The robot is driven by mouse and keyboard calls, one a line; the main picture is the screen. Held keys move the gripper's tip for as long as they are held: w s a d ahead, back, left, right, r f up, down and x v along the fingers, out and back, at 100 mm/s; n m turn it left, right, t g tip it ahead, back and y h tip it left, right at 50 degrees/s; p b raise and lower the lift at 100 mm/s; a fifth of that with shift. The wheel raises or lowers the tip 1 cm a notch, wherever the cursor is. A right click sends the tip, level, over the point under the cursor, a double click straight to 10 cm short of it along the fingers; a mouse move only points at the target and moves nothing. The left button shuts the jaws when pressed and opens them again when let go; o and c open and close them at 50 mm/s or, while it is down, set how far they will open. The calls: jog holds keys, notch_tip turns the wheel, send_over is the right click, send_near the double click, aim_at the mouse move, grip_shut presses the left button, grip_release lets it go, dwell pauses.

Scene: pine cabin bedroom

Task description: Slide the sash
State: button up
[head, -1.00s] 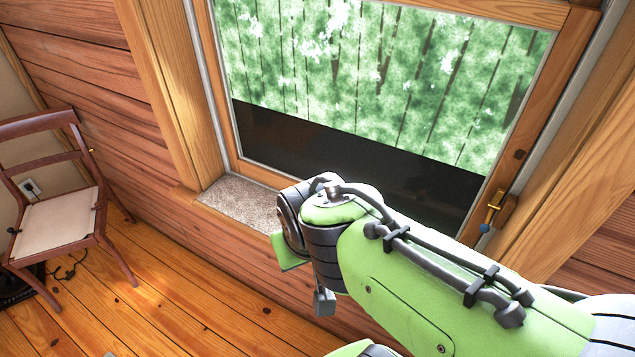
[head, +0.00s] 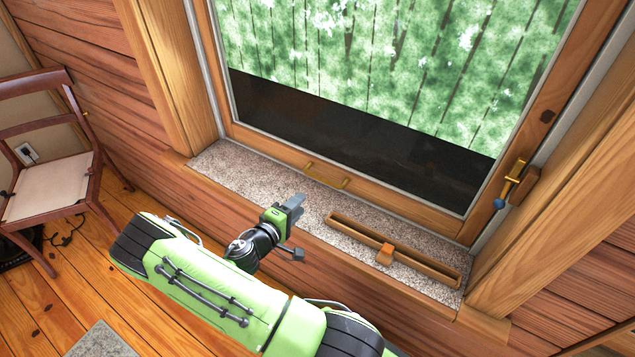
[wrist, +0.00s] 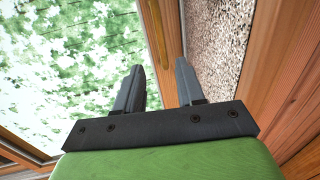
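The window sash (head: 400,207) is a wooden frame around glass, with its bottom rail low over the speckled stone sill. A brass handle (head: 325,176) is fixed to the bottom rail. My gripper (head: 298,200) is over the sill, in front of the handle and apart from it in the head view. In the wrist view my gripper (wrist: 158,72) has its two dark fingers apart, with nothing between them. The sash's wooden rail (wrist: 160,40) runs beyond the fingertips there. A brass latch (head: 515,171) with a blue knob (head: 499,203) sits on the right side of the frame.
A wooden chair (head: 45,180) stands at the left by the wall. Thick wooden trim (head: 165,70) borders the window. The left part of the sill is clear.

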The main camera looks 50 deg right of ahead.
aim_at(324, 182)
jog(key=b+x, duration=0.1)
jog(key=x, duration=0.6)
jog(key=b+x, duration=0.1)
jog(key=x, duration=0.7)
jog(key=shift+s, duration=0.2)
jog(key=shift+c, duration=0.4)
grip_shut()
